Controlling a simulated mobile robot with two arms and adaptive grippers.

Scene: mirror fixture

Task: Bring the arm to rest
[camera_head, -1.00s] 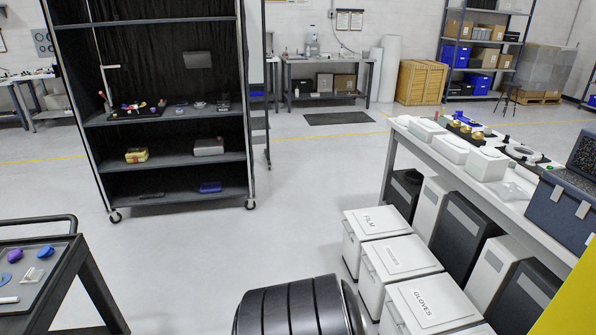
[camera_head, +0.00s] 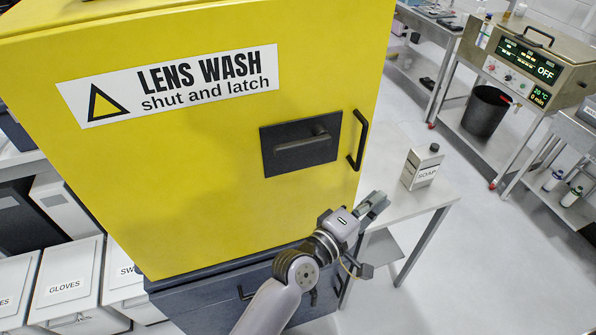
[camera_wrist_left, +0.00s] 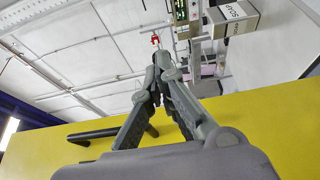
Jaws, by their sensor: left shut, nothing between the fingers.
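My left gripper (camera_head: 376,203) is shut and empty. In the head view its arm comes up from the bottom and reaches in front of the lower right edge of the yellow lens wash cabinet (camera_head: 210,205). In the left wrist view the fingertips of the gripper (camera_wrist_left: 158,62) meet, with nothing between them. The yellow cabinet face (camera_wrist_left: 275,125) fills the lower part of that view. The cabinet door is closed against its frame, with a black handle (camera_head: 359,140) and a recessed dark latch (camera_head: 300,145). My right gripper is not in view.
A small table (camera_head: 425,195) with a soap container (camera_head: 422,167) stands right of the cabinet, close to the gripper. White bins (camera_head: 65,285) stand at the lower left. A wash machine (camera_head: 530,70) and a black bin (camera_head: 483,110) are further right. Open floor lies between.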

